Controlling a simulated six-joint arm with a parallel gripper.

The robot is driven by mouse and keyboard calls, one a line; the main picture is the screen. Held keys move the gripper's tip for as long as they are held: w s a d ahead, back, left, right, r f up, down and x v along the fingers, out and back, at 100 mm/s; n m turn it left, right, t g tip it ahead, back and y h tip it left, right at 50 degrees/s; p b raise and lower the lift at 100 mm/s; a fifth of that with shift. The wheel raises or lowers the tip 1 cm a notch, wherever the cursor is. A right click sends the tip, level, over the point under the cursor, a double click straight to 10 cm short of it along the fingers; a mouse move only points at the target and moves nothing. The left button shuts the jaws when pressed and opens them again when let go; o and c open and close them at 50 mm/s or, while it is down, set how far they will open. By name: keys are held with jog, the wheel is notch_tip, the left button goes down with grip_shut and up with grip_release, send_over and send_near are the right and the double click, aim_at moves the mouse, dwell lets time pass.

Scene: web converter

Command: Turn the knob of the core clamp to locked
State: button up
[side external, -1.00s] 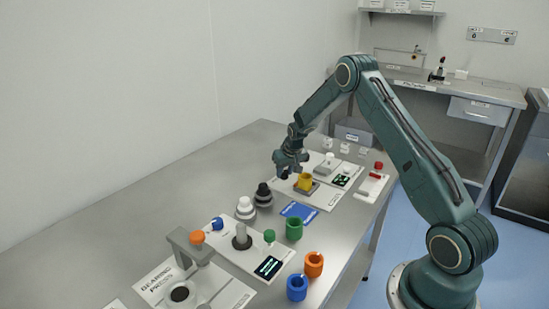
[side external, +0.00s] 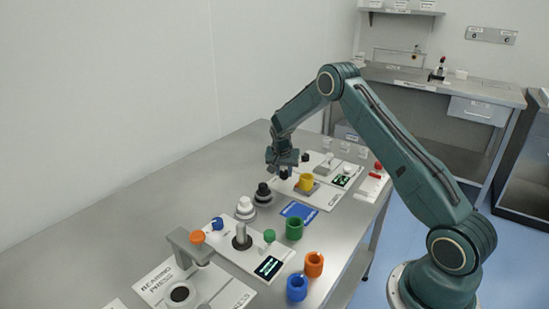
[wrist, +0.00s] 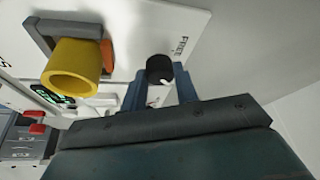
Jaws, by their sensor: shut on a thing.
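The core clamp knob (wrist: 158,68) is black with a white pointer mark. In the wrist view it sits between the two blue fingers of my gripper (wrist: 160,88), which is shut on it. The word FREE is printed on the white panel (wrist: 130,20) beside the knob, and the pointer is turned away from it, towards my gripper. In the side view my gripper (side external: 284,172) is low over the left corner of the panel (side external: 325,195). The locked marking is not readable.
A black stacked part (side external: 263,194) and a white one (side external: 246,208) stand in front of the panel. Green (side external: 294,229), orange (side external: 314,264) and blue (side external: 297,287) cups stand nearer. The table's left side is clear.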

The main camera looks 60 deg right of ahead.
dwell(0.3)
jog(key=o, duration=1)
jog(key=shift+r, duration=0.1)
jog(key=v, duration=1.3)
jog(key=shift+s+a+r, duration=0.1)
jog(key=shift+a+r, duration=0.1)
jog(key=shift+r, duration=0.05)
jog(key=shift+r, duration=0.1)
